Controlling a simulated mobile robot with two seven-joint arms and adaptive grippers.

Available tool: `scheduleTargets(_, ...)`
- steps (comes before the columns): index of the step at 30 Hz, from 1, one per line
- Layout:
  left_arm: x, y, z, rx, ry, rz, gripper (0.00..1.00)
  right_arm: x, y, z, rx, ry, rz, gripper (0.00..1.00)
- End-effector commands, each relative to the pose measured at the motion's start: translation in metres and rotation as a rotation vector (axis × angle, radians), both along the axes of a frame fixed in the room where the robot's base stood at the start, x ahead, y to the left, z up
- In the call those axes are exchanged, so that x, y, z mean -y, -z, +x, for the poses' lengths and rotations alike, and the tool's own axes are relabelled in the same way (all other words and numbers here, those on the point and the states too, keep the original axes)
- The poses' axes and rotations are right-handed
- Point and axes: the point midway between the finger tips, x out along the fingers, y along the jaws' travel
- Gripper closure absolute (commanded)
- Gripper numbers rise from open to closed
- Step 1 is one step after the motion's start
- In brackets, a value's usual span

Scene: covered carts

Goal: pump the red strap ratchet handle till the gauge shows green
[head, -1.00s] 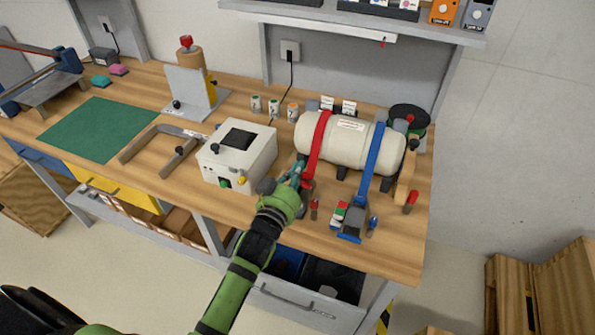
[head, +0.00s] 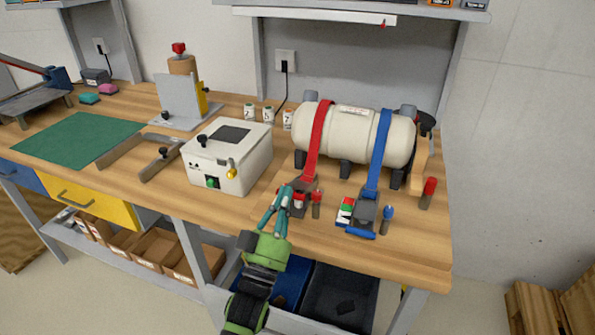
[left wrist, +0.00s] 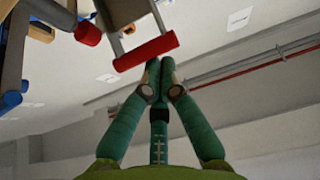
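The red strap (head: 318,140) runs over a cream tank (head: 350,138) and down to its grey ratchet (head: 303,184) on the bench. My left gripper (head: 282,192) is at the front left of this ratchet. In the left wrist view the ratchet handle's red grip bar (left wrist: 146,51) lies across just beyond my fingertips (left wrist: 160,64). The fingers are together at the tips, with the bar not between them; contact is unclear. A small red and white patch (head: 299,199) by the ratchet is partly hidden by the gripper, and I cannot read a gauge there. My right gripper is out of view.
A blue strap (head: 380,150) with its ratchet (head: 362,215) and a green, white and red block (head: 346,209) stands to the right. A red-topped peg (head: 316,204) is close beside my gripper. A white box (head: 228,160) stands to the left.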

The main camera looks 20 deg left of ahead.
Motion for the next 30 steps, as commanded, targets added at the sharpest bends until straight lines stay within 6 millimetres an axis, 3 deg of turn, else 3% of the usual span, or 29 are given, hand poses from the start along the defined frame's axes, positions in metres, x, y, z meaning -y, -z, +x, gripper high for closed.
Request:
scheduleTargets(1,0.0,0.015,-0.002,-0.009,0.0,0.0,1.0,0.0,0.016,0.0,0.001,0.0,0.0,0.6)
scheduleTargets(7,0.0,0.031,-0.008,-0.014,0.0,0.0,1.0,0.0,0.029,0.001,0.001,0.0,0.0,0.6)
scheduleTargets(18,0.0,0.049,-0.011,-0.012,-0.001,0.001,1.0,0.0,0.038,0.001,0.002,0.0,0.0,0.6)
scheduleTargets(30,0.0,0.055,-0.01,-0.02,0.0,0.001,1.0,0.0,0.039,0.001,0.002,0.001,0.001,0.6)
